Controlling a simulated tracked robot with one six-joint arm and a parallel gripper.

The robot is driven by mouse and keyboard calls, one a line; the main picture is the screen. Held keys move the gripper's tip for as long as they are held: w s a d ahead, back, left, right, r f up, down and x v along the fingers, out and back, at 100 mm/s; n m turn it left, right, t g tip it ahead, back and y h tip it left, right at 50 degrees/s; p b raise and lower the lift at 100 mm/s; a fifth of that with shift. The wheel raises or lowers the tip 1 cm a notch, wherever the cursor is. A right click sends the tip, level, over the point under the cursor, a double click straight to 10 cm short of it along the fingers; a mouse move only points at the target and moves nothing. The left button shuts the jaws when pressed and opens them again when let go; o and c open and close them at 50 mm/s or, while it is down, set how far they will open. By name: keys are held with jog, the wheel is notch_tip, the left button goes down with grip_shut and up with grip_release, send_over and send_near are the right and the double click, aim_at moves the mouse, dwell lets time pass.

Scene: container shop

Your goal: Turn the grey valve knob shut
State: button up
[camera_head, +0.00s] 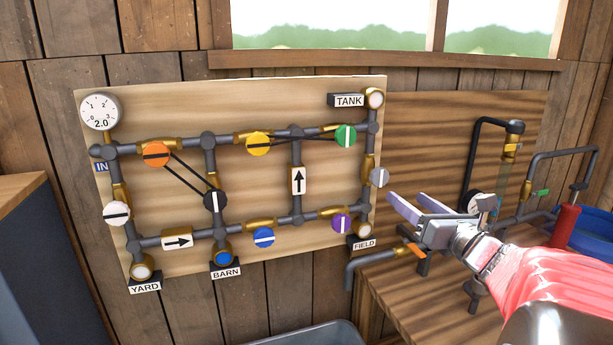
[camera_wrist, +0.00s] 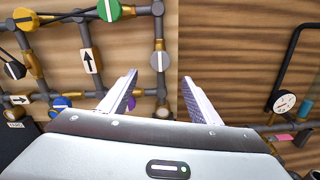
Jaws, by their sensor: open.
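The grey valve knob (camera_head: 379,177) sits on the vertical pipe at the right edge of the pipe board, between the TANK outlet and the FIELD outlet. The fingers appear apart from the knob; the exact gap is hard to tell.
The purple knob (camera_head: 341,223) and green knob (camera_head: 346,135) are close on the same board (camera_head: 230,94). At right, a wooden bench (camera_head: 440,303) carries pipes, a gauge and a red cylinder (camera_head: 564,226). A grey bin (camera_head: 318,336) stands below the board.

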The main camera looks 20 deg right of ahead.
aim_at(381, 179)
jog(key=shift+w, duration=0.15)
jog(key=w, duration=1.3)
jog(key=shift+w+d, duration=0.3)
jog(key=shift+d, duration=0.1)
jog(key=c, duration=1.1)
